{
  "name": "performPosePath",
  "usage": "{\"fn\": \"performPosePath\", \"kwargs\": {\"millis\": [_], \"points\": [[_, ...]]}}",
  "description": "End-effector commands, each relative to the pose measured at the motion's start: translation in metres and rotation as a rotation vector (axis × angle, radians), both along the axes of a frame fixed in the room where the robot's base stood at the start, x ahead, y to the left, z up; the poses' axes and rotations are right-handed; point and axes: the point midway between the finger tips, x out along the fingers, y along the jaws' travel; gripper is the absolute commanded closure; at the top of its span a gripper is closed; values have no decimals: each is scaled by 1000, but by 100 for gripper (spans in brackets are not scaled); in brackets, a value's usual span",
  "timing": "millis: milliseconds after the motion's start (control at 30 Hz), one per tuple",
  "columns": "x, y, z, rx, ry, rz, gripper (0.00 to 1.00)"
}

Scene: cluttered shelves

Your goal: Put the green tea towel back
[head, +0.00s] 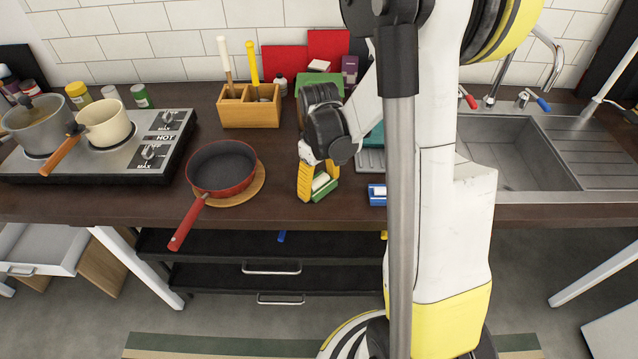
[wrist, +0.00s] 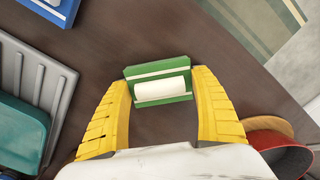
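A small green folded bundle with white bands (wrist: 160,72), which appears to be the green tea towel, lies on the dark counter near its front edge. It also shows in the head view (head: 329,190), partly hidden by my gripper. My gripper (head: 318,188) points down at it. In the wrist view the two yellow fingers (wrist: 160,88) are spread, with the bundle between and just beyond their tips. A narrow gap seems to show on each side.
A red pan (head: 222,168) on a round board stands left of my gripper. A blue-and-white bundle (head: 377,191) lies to the right, near a grey rack (wrist: 38,75) with a teal item (wrist: 20,130). A wooden utensil box (head: 248,112) stands behind. The sink (head: 510,150) is farther right.

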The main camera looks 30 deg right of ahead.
Motion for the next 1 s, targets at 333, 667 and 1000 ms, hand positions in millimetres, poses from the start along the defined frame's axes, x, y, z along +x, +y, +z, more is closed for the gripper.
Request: {"fn": "performPosePath", "kwargs": {"millis": [333, 667, 1000], "points": [[0, 0, 0, 0, 0, 0, 4], [0, 0, 47, 0, 0, 0, 4], [0, 0, 113, 0, 0, 0, 4]]}}
